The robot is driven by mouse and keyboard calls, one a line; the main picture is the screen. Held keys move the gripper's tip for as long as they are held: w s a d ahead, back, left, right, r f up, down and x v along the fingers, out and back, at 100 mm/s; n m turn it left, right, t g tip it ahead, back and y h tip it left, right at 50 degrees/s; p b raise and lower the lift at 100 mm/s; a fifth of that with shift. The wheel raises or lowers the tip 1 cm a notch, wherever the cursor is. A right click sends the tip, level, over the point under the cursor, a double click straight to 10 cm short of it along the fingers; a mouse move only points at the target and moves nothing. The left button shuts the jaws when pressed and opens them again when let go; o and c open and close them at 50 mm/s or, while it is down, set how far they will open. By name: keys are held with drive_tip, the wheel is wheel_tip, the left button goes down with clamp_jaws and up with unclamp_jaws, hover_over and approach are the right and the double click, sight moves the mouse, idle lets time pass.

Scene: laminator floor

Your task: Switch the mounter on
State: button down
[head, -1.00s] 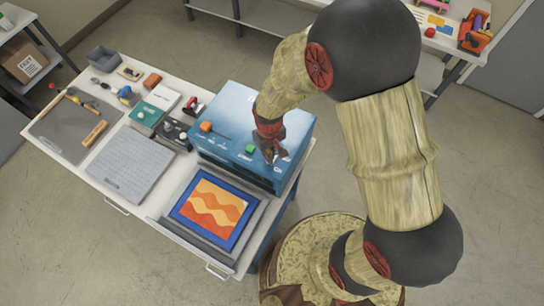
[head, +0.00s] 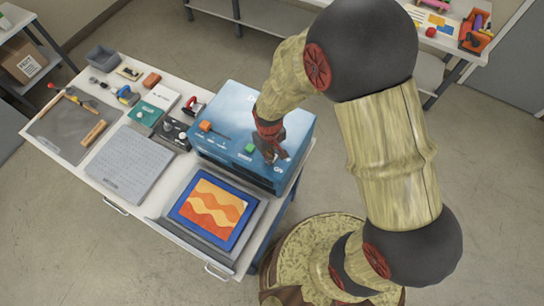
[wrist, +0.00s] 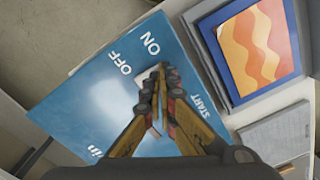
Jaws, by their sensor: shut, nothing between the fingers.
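The mounter is a blue box-shaped machine (head: 230,105) on the workbench, with an orange knob (head: 205,126) and a green button (head: 249,148) on its top. My gripper (head: 283,157) is shut and empty, low over the machine's front right corner. In the wrist view, the closed fingertips (wrist: 158,72) are beside a small pale switch (wrist: 146,76), near the ON and OFF lettering (wrist: 138,55). The fingers partly hide the switch, so I cannot tell its position or whether they touch it. START lettering shows right of the fingers.
A framed orange and yellow picture (head: 212,208) lies in front of the machine. A grey cutting mat (head: 130,163), a dark mat (head: 68,125) and several small tools lie to the left.

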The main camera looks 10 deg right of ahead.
drive_tip(key=shift+f+b, duration=0.3)
drive_tip(key=shift+f, duration=0.15)
idle(0.3)
drive_tip(key=shift+r+p, duration=2.3)
drive_tip(key=shift+r, duration=1.25)
drive_tip(key=s+d+r+m+t+b, duration=0.2)
drive_tip(key=s+d+b, duration=0.4)
drive_tip(key=b, duration=0.8)
drive_tip(key=s+d+r+m+t+b, duration=0.2)
drive_tip(key=s+d+b, duration=0.4)
drive_tip(key=b, duration=0.8)
drive_tip(key=shift+r+t, duration=0.25)
drive_tip(key=shift+t, duration=0.55)
